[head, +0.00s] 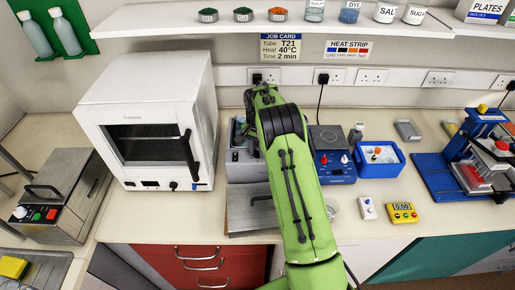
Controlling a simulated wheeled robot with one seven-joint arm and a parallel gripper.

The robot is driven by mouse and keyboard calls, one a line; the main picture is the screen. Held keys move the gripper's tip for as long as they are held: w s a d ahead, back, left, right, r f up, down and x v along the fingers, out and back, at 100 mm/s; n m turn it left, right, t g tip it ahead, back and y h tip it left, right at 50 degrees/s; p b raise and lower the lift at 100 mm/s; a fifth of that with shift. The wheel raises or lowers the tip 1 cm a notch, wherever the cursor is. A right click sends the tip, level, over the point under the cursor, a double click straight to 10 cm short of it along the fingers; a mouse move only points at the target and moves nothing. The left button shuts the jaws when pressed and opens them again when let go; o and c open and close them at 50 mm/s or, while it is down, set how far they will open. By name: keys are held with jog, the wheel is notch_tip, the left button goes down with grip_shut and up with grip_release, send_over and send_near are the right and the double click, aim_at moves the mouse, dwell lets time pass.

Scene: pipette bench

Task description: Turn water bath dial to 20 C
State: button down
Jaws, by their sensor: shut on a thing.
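A grey metal unit (238,172), which looks like the water bath, stands on the bench right of the white oven. My green arm covers its right part, and I see no dial or scale on the part that shows. A flat metal piece with a dark handle (246,212) lies in front of it. My arm reaches over this spot with its dark joint near the wall. My gripper is hidden behind the arm, so its fingertips and any contact with a dial do not show.
The white oven (140,105) stands close on the left, with a lidded metal box (70,190) beyond it. A blue device with knobs (333,168) and a blue tub (392,168) stand right of my arm. A yellow timer (403,213) lies near the bench front.

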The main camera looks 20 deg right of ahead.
jog(key=n+b, duration=0.1)
jog(key=n, duration=0.4)
jog(key=shift+n, duration=0.3)
jog(key=n, duration=0.6)
jog(key=shift+b, duration=0.4)
jog(key=n, duration=0.5)
jog(key=shift+n+b, duration=0.3)
jog(key=shift+n, duration=0.1)
jog(key=n, duration=0.5)
jog(key=shift+n+b, duration=0.3)
jog(key=shift+b, duration=0.1)
jog(key=c, duration=0.9)
grip_release()
jog(key=shift+o, duration=0.2)
